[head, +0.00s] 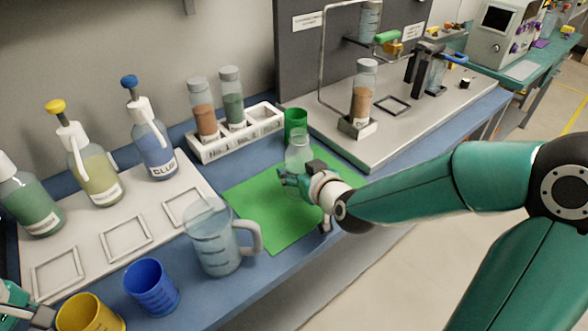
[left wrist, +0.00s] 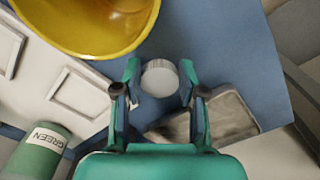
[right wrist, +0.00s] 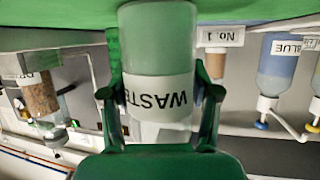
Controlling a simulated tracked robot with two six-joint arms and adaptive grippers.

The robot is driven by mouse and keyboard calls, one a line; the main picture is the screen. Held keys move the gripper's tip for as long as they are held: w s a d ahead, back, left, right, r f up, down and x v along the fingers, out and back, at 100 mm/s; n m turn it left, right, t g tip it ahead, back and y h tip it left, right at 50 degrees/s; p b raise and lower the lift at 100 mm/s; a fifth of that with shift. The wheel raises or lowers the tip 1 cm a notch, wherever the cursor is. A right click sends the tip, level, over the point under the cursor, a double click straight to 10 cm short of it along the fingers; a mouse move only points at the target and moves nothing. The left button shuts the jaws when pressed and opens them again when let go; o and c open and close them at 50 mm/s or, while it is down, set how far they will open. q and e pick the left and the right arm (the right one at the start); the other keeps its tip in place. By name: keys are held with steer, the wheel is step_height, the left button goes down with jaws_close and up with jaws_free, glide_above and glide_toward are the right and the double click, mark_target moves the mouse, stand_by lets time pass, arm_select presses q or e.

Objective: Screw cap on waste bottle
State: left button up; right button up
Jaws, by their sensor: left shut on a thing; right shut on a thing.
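The waste bottle (head: 298,148) is clear and stands upright at the green mat. My right gripper (head: 294,181) is around it. In the right wrist view, its fingers (right wrist: 160,92) press on both sides of the bottle (right wrist: 158,50), by the WASTE label. The bottle's mouth is hidden there. In the left wrist view, a round white cap (left wrist: 160,77) sits between the fingertips of my left gripper (left wrist: 160,84), which is shut on it.
A clear jug (head: 215,240) stands on the near left of the green mat (head: 262,218). Blue (head: 152,287) and yellow (head: 90,313) cups stand near the left arm. Pump bottles (head: 152,140) and a white rack (head: 262,123) are behind. A green cup (head: 295,122) stands just behind the waste bottle.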

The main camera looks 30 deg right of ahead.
mark_target(298, 159)
steer(key=shift+c, duration=1.3)
arm_select(q)
steer(key=shift+r, duration=0.1)
arm_select(e)
steer(key=shift+r, duration=0.2)
